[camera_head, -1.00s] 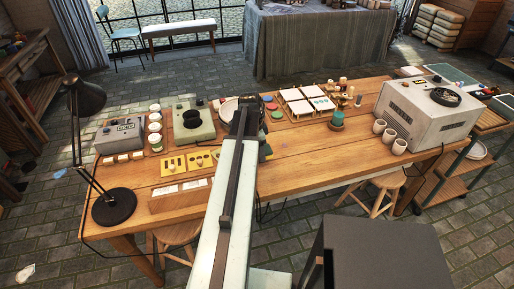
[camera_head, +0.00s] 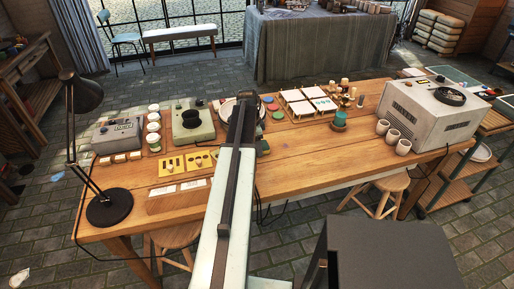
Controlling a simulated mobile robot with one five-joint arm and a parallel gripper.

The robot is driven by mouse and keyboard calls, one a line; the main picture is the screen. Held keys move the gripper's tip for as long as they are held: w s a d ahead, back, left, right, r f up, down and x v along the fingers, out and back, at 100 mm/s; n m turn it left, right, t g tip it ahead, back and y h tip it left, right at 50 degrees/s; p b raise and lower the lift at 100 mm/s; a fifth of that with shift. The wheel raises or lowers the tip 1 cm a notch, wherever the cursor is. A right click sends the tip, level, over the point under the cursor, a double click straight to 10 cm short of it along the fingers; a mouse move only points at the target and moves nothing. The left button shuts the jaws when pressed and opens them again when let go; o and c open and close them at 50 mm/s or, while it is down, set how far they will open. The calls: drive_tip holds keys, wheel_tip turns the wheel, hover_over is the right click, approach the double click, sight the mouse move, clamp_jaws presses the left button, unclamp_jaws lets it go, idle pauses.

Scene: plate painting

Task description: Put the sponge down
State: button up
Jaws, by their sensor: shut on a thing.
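My arm reaches forward over the middle of the worktable (camera_head: 310,170). My gripper (camera_head: 243,118) is at its far end, close to the table's back half, beside a round white plate (camera_head: 223,106) that is partly hidden behind it. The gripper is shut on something. My own arm covers the fingertips and what they hold, so I cannot make out the sponge or its height above the table.
A black lamp (camera_head: 109,207) and grey turntable device (camera_head: 193,128) are left. White tiles (camera_head: 296,95) and a green pot (camera_head: 339,120) are right of my gripper, with cups (camera_head: 403,147) and a large pale machine (camera_head: 430,112) beyond.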

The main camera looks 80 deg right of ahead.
drive_tip(key=shift+f, duration=0.15)
drive_tip(key=o, duration=1.2)
drive_tip(key=r+p, duration=0.4)
drive_tip(key=w+r+p, duration=0.1)
drive_tip(key=r+p, duration=0.7)
drive_tip(key=shift+w+a+r, duration=0.15)
drive_tip(key=shift+w+a, duration=0.15)
drive_tip(key=shift+a, duration=0.1)
